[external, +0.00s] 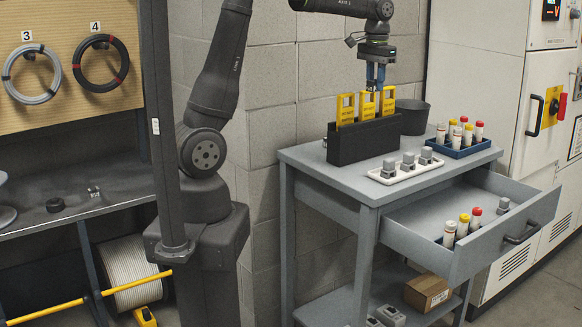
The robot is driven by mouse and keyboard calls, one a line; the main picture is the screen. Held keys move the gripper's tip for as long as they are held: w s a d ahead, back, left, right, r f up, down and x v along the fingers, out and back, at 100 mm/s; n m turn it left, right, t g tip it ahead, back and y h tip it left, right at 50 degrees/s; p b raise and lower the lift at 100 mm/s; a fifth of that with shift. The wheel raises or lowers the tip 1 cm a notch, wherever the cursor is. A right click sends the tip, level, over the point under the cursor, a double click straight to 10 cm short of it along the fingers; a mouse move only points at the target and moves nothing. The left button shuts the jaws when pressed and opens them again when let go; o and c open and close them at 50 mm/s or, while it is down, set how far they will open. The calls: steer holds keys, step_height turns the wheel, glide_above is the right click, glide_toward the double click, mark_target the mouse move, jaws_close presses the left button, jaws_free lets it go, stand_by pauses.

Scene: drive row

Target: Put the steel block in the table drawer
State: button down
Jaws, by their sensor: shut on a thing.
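Several grey steel blocks show in the external view. A few stand on a white tray (381,179) on the tabletop, among them a front one (389,168). Another grey block (503,206) is in the table drawer (490,247), which is pulled open. My gripper (376,86) is above the black rack (365,141), behind the white tray and away from the blocks. It is shut at the top of a yellow tag (369,106) standing in the rack. Its fingertips partly overlap the tags, so the exact grip is hard to see.
Capped tubes (463,226) stand at the drawer's left part. A blue tray of tubes (461,150) and a dark cup (412,116) stand on the tabletop. More grey blocks (390,315) and a cardboard box (428,292) are on the lower shelf. A cabinet stands at the right.

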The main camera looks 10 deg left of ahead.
steer(key=shift+d+f+m, duration=0.35)
steer(key=shift+d+m, duration=0.05)
steer(key=shift+m, duration=0.3)
steer(key=s+d+f+m, duration=0.2)
steer(key=d+f+m, duration=1)
steer(key=m, duration=1)
steer(key=w+f, duration=0.2)
steer(key=w, duration=0.1)
steer(key=w+a+f, duration=0.1)
steer(key=w+f, duration=0.1)
steer(key=w, duration=0.2)
steer(key=w+f, duration=0.2)
steer(key=w, duration=0.1)
steer(key=shift+w+a, duration=0.25)
steer(key=shift+w, duration=0.1)
steer(key=shift+f, duration=2)
steer(key=shift+f, duration=0.1)
steer(key=c, duration=1.2)
jaws_free()
